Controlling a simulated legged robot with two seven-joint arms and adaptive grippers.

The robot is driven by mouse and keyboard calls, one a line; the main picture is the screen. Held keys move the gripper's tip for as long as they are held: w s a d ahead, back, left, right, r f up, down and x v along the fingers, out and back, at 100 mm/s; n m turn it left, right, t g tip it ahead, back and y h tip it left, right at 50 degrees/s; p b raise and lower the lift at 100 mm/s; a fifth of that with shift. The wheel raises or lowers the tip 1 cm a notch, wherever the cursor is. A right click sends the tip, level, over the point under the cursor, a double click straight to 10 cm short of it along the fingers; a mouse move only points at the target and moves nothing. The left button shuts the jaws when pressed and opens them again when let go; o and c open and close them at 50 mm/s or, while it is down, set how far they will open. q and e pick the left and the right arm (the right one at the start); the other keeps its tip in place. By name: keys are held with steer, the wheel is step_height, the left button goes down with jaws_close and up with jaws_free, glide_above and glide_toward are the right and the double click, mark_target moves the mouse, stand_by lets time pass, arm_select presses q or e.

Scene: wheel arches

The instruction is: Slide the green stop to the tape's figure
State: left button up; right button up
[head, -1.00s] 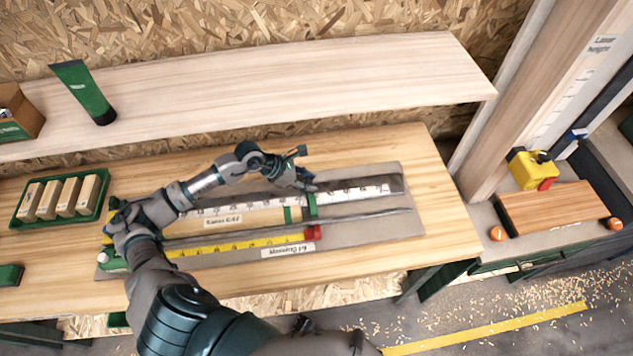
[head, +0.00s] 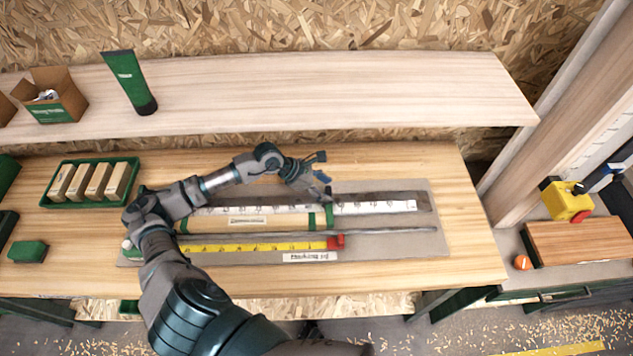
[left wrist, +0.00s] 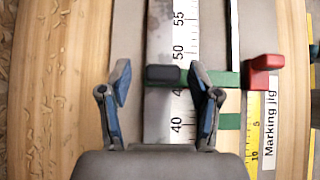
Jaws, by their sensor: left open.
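The green stop (head: 328,215) sits across the white rule (head: 375,207) of the marking jig. In the left wrist view the stop (left wrist: 224,78) has a dark knob (left wrist: 163,75) over the rule between the marks 40 and 50; the knob hides the figure there. My left gripper (head: 318,183) is above the stop. Its blue-padded fingers (left wrist: 165,95) are open, one each side of the knob, with gaps. The yellow tape (head: 255,247) lies at the front, with a red block (head: 336,242) at its right end. The tape's reading is unclear. My right gripper is out of view.
A wooden piece (head: 275,221) with green bands lies between rule and tape. A green tray (head: 58,201) of wooden blocks stands at the left. A shelf (head: 300,95) with a green tube (head: 130,82) runs behind. The bench right of the jig is clear.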

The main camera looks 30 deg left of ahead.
arm_select(q)
steer(key=v, duration=1)
steer(key=shift+d+r, duration=0.25)
steer(key=shift+r, duration=0.1)
steer(key=shift+s+a+f, duration=0.1)
steer(key=shift+a, duration=0.25)
steer(key=shift+d, duration=0.15)
